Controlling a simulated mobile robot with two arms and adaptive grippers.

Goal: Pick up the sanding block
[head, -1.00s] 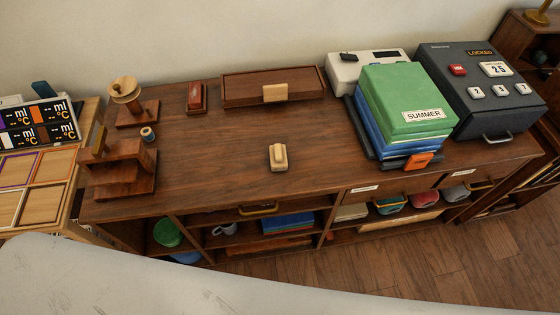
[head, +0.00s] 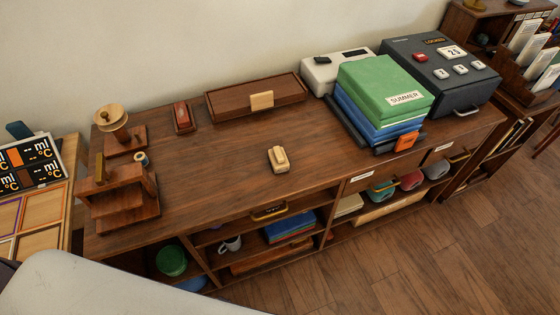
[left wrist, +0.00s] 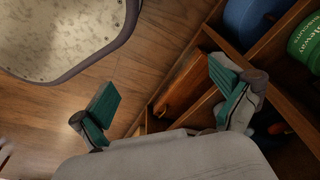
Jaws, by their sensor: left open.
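A small pale wooden block with a raised top piece, which looks like the sanding block (head: 279,158), lies on the bare middle of the wooden cabinet top (head: 225,165) in the head view. Nothing touches it there. My left gripper (left wrist: 165,92) shows in the left wrist view, with its two green-padded fingers wide apart and nothing between them. It is over the floor and the cabinet's lower shelves. The block is not in the left wrist view. Neither gripper shows in the head view.
A wooden stand (head: 122,190) is left of the block. Behind it are a dark red block (head: 182,117) and a long wooden box (head: 256,97). Stacked green (head: 385,88) and blue boxes and a dark locked case (head: 440,75) stand right. Cabinet top around the block is clear.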

